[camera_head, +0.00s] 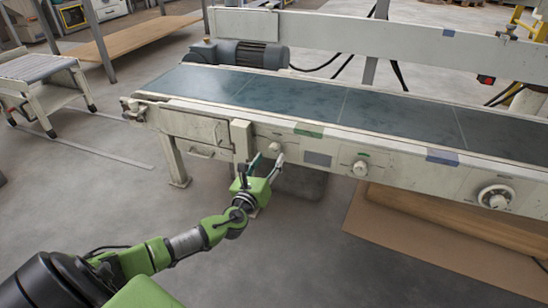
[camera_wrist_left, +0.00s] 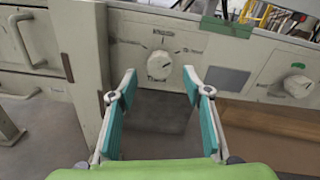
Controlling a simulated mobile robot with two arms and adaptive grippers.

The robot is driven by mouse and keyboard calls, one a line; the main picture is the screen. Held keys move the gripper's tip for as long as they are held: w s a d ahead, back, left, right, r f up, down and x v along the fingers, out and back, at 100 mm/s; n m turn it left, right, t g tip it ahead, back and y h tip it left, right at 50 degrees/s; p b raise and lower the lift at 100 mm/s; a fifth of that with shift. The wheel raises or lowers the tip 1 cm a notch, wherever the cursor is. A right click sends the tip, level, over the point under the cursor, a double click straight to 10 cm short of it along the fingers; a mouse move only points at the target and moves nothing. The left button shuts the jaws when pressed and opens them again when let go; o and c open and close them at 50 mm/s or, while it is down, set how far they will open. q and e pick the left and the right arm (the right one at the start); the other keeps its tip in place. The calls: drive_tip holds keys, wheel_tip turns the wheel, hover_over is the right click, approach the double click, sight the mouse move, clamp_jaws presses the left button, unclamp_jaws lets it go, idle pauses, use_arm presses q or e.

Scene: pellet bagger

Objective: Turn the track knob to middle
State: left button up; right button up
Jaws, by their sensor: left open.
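The conveyor's front panel carries a small round white knob (camera_head: 275,148), a second white knob (camera_head: 360,168) and a larger dial (camera_head: 496,198) further right. The labels are too small to read, so I cannot tell which is the track knob. My left gripper (camera_head: 268,160) is open just in front of the leftmost knob. In the left wrist view this knob (camera_wrist_left: 160,65) shows beyond and between the two spread fingertips, apparently untouched, with marks around it. The second knob (camera_wrist_left: 297,87) is at the right edge there. My right gripper is not in view.
A panel post (camera_head: 241,140) stands close left of my left gripper. The conveyor belt (camera_head: 300,97) runs above the panel, with a motor (camera_head: 238,53) behind it. A wooden board (camera_head: 450,235) lies below at right. The floor in front is clear.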

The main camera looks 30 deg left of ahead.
sight(273, 153)
use_arm(q)
drive_tip(key=b+x, duration=0.1)
drive_tip(key=x, duration=0.4)
drive_tip(key=c, duration=1.1)
